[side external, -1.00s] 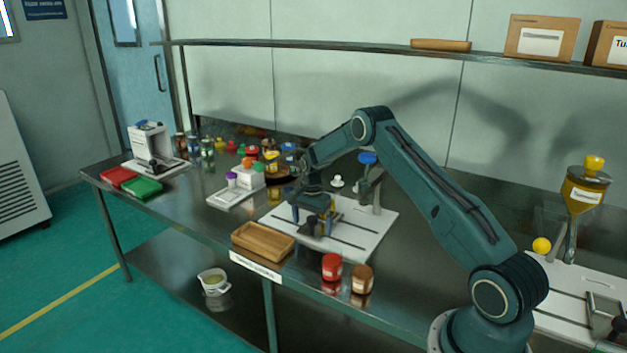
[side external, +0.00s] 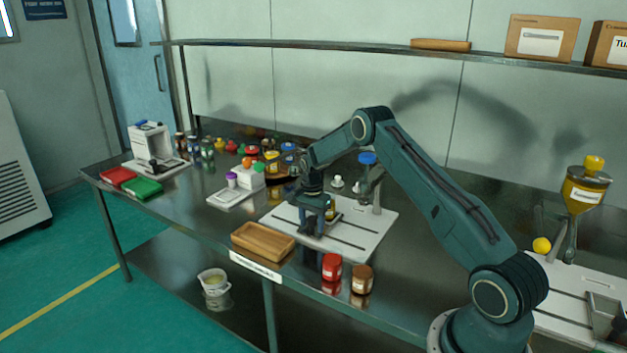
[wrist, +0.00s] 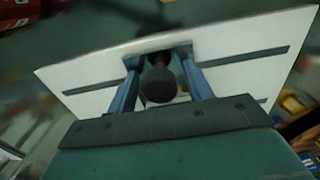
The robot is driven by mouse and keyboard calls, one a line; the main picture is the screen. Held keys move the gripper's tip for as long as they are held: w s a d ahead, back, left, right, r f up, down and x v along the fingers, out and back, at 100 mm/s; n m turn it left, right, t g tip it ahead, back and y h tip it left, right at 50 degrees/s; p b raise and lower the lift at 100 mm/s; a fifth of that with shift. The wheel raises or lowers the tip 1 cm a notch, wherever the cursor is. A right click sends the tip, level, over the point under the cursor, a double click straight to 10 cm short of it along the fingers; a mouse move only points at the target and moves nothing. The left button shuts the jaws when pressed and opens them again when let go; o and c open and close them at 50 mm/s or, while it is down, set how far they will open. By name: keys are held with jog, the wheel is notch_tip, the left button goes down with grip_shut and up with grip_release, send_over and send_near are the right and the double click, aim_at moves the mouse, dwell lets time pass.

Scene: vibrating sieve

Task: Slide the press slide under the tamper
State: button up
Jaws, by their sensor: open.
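My gripper (side external: 312,226) points down over the white slotted base plate (side external: 362,238) in the middle of the bench. In the wrist view its two blue fingers (wrist: 157,57) stand apart, on either side of a dark round knob (wrist: 159,84). The knob appears to be the press slide's handle; whether the fingers touch it I cannot tell. A post (side external: 377,196) with a blue-topped part (side external: 367,158) rises behind the gripper on the same plate. I cannot clearly make out the tamper or the slide's body, partly hidden by my gripper.
A wooden tray (side external: 263,241), a red jar (side external: 332,266) and a brown jar (side external: 362,278) stand near the front edge. A white rack (side external: 247,178) is left of the plate. A yellow-capped hopper (side external: 585,188) stands over another plate at right. A white machine (side external: 149,141) stands far left.

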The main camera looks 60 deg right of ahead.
jog(key=shift+s, duration=0.15)
jog(key=shift+s, duration=6.7)
jog(key=o, duration=1.1)
notch_tip(320, 180, up, 9)
jog(key=shift+r, duration=0.1)
